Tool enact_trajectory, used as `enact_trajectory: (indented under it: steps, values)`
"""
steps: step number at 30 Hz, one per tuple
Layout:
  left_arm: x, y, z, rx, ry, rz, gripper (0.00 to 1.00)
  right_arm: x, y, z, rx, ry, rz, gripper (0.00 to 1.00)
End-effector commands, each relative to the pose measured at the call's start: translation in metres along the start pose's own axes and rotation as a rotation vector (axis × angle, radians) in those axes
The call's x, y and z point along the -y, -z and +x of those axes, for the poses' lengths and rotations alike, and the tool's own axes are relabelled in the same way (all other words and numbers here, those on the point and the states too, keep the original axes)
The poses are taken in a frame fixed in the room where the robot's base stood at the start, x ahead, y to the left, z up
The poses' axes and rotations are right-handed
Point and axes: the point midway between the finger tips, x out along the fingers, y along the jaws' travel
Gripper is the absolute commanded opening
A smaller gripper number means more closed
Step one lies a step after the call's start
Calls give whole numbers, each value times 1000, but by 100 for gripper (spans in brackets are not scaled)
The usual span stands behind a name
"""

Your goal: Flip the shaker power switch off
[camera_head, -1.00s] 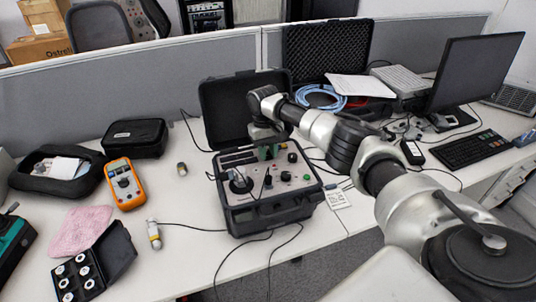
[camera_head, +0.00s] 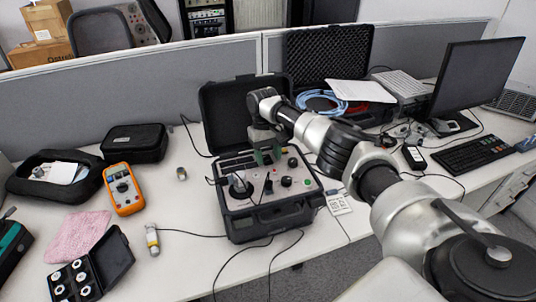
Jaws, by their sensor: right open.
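The shaker (camera_head: 266,217) is an open black case with a grey control panel, standing on the white desk in the head view. Its panel carries knobs, small buttons and a round black part at its left. The power switch is too small to single out. My right gripper (camera_head: 267,158) points down over the back middle of the panel, with its greenish fingers apart and nothing seen between them. I cannot tell whether the fingertips touch the panel. The gripper and wrist hide part of the panel and lid. My left gripper is not in view.
An orange multimeter (camera_head: 123,188), a black pouch (camera_head: 135,142), a pink cloth (camera_head: 78,236) and a small black case (camera_head: 92,268) lie to the left. A monitor (camera_head: 477,80) and keyboard (camera_head: 474,153) stand at the right. Cables run off the desk's front edge.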

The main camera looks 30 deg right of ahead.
Motion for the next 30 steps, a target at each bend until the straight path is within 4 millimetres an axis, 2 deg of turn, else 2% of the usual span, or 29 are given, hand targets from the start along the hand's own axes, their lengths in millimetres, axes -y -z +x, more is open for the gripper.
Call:
enact_trajectory:
  steps: [5, 12, 18, 22, 30]
  values:
    - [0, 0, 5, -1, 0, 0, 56, 1, 1, -20, -5, 3, 0, 50]
    - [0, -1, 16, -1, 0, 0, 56, 0, 2, -69, -6, 3, 1, 50]
    - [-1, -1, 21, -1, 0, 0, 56, 0, 1, -98, -3, 2, 1, 50]
    - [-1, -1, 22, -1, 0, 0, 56, 0, 1, -106, -2, 1, -1, 50]
    - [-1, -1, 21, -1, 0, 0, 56, 0, 0, -108, -1, 1, -1, 50]
